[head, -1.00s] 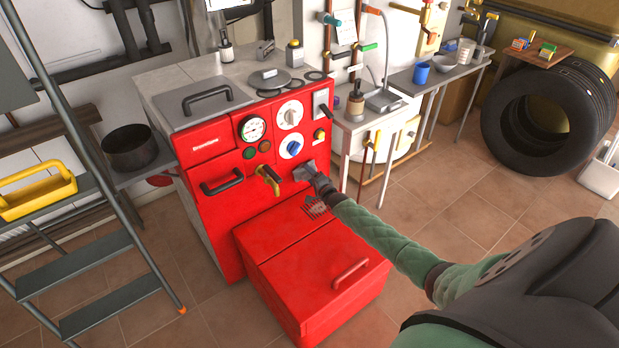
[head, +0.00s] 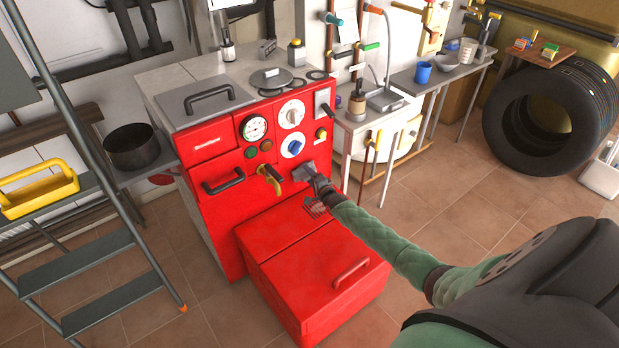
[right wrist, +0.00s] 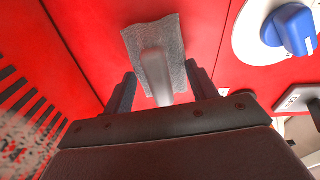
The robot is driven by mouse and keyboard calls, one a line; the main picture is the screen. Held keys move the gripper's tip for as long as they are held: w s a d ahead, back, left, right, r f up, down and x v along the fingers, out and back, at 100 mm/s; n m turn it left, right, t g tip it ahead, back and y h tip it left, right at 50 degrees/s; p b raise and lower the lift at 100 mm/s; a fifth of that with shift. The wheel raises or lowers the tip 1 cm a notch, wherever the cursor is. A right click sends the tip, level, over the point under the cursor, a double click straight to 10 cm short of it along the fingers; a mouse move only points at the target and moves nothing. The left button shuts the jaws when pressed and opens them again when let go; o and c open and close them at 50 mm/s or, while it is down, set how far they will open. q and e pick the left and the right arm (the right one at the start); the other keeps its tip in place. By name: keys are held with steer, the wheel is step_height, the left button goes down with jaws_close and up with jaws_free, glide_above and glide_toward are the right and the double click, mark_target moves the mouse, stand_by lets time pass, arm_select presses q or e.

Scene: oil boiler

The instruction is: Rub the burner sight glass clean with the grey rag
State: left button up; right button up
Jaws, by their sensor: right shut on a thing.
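My right gripper (head: 316,181) is at the red boiler's front (head: 215,203), below the blue knob. It is shut on the grey rag (head: 304,170). In the right wrist view the rag (right wrist: 155,40) is a flat grey cloth with a pale raised part between the fingers (right wrist: 160,92). The rag lies against or very close to the red panel; I cannot tell whether it touches. The burner sight glass is not visible; the rag may cover it. My left gripper is out of view.
A brass handle (head: 269,178) sticks out just left of the rag. The blue knob (head: 292,148) is just above, with a pressure gauge (head: 254,128) to its upper left. A red burner cover (head: 312,270) juts out below. A ladder (head: 105,255) stands at left.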

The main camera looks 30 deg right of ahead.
steer(key=shift+w+d+b, duration=0.15)
steer(key=shift+d+b, duration=0.3)
steer(key=shift+d, duration=0.45)
steer(key=shift+a+p, duration=0.3)
steer(key=shift+a, duration=0.9)
steer(key=shift+d+f+b, duration=0.1)
steer(key=shift+d+b, duration=0.35)
steer(key=shift+d, duration=0.75)
steer(key=shift+a, duration=0.6)
